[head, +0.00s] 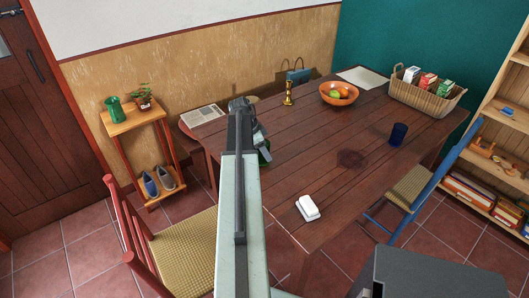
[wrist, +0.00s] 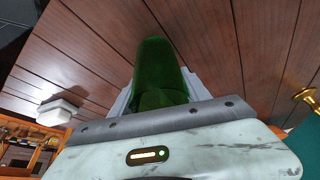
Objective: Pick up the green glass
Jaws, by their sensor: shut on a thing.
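A dark green glass (wrist: 160,62) sits between the two grey fingers of my gripper (wrist: 158,88) in the wrist view. The fingers are shut on it from both sides. In the head view only a small piece of the green glass (head: 265,154) shows to the right of my arm, at the table's left part; my arm hides the rest. The wooden table (head: 325,145) lies behind the glass in the wrist view. I cannot tell whether the glass touches the table.
On the table are a white butter dish (head: 308,207), a brass candlestick (head: 288,93), an orange fruit bowl (head: 339,93), a blue glass (head: 398,133) and a basket (head: 426,96). A green vessel (head: 116,109) stands on a side stand. A red chair (head: 165,245) is at left.

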